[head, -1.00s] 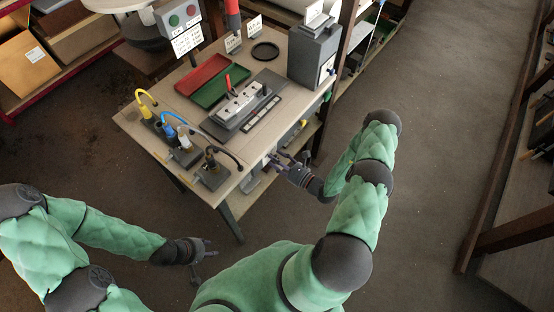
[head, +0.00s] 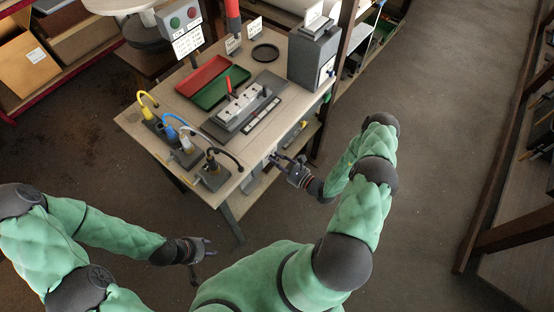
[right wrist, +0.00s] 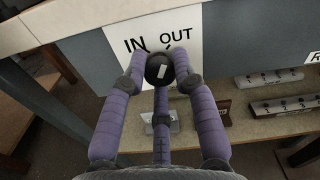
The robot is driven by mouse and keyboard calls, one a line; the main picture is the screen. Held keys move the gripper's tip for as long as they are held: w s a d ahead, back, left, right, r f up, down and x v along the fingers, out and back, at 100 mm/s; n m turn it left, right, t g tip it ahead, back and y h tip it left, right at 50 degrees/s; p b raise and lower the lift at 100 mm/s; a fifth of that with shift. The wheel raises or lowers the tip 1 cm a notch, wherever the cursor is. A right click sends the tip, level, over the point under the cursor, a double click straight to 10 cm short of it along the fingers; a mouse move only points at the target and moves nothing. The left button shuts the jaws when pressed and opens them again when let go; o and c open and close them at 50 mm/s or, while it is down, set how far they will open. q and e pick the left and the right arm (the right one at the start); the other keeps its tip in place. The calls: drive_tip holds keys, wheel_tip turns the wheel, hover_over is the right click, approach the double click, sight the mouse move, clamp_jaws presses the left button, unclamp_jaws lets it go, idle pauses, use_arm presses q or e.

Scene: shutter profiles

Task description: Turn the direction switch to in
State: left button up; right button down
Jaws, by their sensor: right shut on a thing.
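The direction switch is a round black knob (right wrist: 160,68) with a short white mark, on a white label (right wrist: 190,30) reading IN at left and OUT at right. The white mark looks nearly upright, its top tilted slightly left. My right gripper (right wrist: 159,76) is shut on the knob, with purple fingers to its left, right and below. In the head view my right gripper (head: 280,162) is at the table's front edge, and the knob is hidden there. My left gripper (head: 204,252) hangs away from the table, its fingers apart and empty.
The workbench (head: 262,146) carries red (head: 203,76) and green trays (head: 222,88), a grey fixture, cabled tools and a grey box (head: 312,55). A shelf (right wrist: 255,127) with labelled parts lies below the switch. Floor to the right is clear.

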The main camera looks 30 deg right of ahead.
drive_tip(key=n+p, duration=0.2)
drive_tip(key=n, duration=0.8)
drive_tip(key=shift+d+n, duration=0.1)
drive_tip(key=shift+n, duration=1.8)
drive_tip(key=shift+w+d, duration=0.1)
drive_tip(key=c, duration=1)
unclamp_jaws()
